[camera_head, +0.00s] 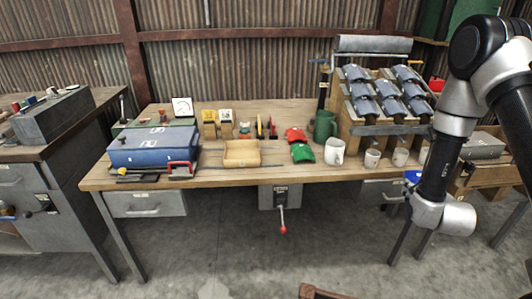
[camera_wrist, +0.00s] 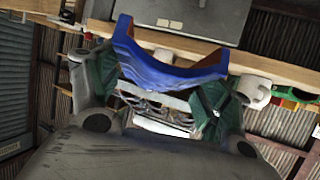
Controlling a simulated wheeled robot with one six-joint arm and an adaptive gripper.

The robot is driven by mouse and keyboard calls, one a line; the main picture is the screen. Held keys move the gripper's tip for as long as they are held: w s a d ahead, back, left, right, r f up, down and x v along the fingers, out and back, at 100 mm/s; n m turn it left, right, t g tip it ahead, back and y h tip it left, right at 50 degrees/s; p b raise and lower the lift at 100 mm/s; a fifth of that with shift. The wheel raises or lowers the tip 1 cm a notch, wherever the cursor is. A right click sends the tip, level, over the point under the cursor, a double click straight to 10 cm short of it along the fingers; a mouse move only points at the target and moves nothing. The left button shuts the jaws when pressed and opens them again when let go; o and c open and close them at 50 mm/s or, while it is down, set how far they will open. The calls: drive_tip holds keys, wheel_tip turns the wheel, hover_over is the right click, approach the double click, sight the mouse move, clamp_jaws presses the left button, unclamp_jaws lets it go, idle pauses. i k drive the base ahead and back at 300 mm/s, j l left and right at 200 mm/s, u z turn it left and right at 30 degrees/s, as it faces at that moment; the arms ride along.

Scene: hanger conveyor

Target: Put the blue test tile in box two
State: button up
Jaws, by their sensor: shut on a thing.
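The blue test tile (camera_wrist: 165,72) is a curved blue piece held across the fingertips of my gripper (camera_wrist: 168,85) in the wrist view. The gripper is shut on it, with a green pad at each side. In the head view a bit of blue tile (camera_head: 412,176) shows at the bench's front right edge, beside my arm. The gripper itself is mostly hidden behind the arm there. An open wooden box (camera_head: 241,155) stands on the bench, left of centre. I cannot read a number two on any box.
The wooden bench (camera_head: 220,178) holds a blue case (camera_head: 152,147), red and green bags (camera_head: 302,152), a white mug (camera_head: 334,151) and smaller cups. A rack of grey-blue tiles (camera_head: 388,92) stands at the back right.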

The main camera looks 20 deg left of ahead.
sight(243, 157)
drive_tip(key=j, duration=0.5)
drive_tip(key=k+j+z, duration=0.15)
drive_tip(key=j, duration=0.8)
drive_tip(key=k+j+z, duration=0.1)
drive_tip(key=j, duration=0.4)
drive_tip(key=k+j, duration=0.1)
drive_tip(key=j, duration=0.4)
drive_tip(key=k+j+z, duration=0.15)
drive_tip(key=j, duration=0.3)
drive_tip(key=i+j, duration=0.1)
drive_tip(key=j, duration=0.3)
drive_tip(key=i+j, duration=0.1)
drive_tip(key=j, duration=0.3)
drive_tip(key=i+j+z, duration=0.1)
drive_tip(key=j, duration=0.3)
